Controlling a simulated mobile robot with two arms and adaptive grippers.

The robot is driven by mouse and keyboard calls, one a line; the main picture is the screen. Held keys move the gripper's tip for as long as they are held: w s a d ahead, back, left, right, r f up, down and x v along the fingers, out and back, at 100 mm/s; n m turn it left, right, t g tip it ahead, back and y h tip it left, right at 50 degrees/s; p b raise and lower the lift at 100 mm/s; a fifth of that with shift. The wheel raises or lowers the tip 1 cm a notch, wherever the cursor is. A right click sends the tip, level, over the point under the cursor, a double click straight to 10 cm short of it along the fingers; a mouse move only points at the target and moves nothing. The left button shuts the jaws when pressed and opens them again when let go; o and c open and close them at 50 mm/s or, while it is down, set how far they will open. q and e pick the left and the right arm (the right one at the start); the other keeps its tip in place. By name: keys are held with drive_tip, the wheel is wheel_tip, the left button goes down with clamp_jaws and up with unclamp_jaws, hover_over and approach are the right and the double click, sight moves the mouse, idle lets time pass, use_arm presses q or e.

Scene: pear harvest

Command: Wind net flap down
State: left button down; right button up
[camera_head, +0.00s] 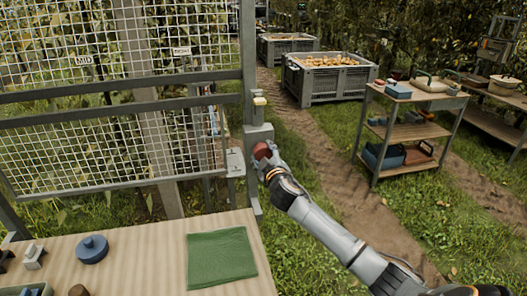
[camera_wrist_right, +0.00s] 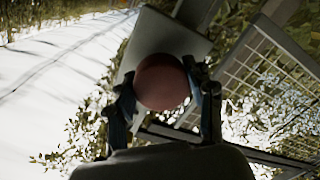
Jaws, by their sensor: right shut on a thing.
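The net flap (camera_head: 110,150) is a white mesh in a grey frame at the left of the head view. Its lower part tilts outward over the wooden table. Small signs on the mesh read MID (camera_head: 83,61) and what looks like HIGH (camera_head: 181,51). My right gripper (camera_head: 262,155) is shut on a red-brown round knob (camera_head: 260,150) beside the grey post (camera_head: 258,135). In the right wrist view the knob (camera_wrist_right: 162,82) sits between both fingers, in front of a grey plate (camera_wrist_right: 165,38). The knob's mount is hidden behind it. My left gripper is not in view.
A wooden table (camera_head: 160,235) in front holds a green cloth (camera_head: 221,258) and a blue round lidded thing (camera_head: 92,249). Crates of pears (camera_head: 328,85) stand behind on grass. A shelf cart (camera_head: 408,135) stands at right. A dirt path lies between.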

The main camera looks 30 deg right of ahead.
drive_tip(key=n+p, duration=0.1)
drive_tip(key=n, duration=0.4)
drive_tip(key=shift+r+h+p, duration=0.1)
drive_tip(key=shift+h+p, duration=0.2)
drive_tip(key=shift+p, duration=0.1)
drive_tip(key=n+p, duration=0.1)
drive_tip(key=n, duration=0.3)
drive_tip(key=shift+n, duration=0.3)
drive_tip(key=n+p, duration=0.1)
drive_tip(key=n, duration=0.3)
drive_tip(key=shift+h+p, duration=0.3)
drive_tip(key=n+p, duration=0.1)
drive_tip(key=n, duration=0.4)
drive_tip(key=shift+a+n+p, duration=0.1)
drive_tip(key=shift+n+p, duration=0.2)
drive_tip(key=n+p, duration=0.1)
drive_tip(key=n, duration=0.3)
drive_tip(key=shift+n+h, duration=0.3)
drive_tip(key=n+p, duration=0.2)
drive_tip(key=n, duration=0.3)
drive_tip(key=shift+n+t, duration=0.3)
drive_tip(key=shift+t, duration=0.1)
drive_tip(key=n+p, duration=0.2)
drive_tip(key=n, duration=0.3)
drive_tip(key=shift+a+n, duration=0.1)
drive_tip(key=shift+n, duration=0.2)
drive_tip(key=shift+n+t+y+p, duration=0.4)
drive_tip(key=shift+n+p, duration=0.55)
drive_tip(key=shift+n, duration=1.35)
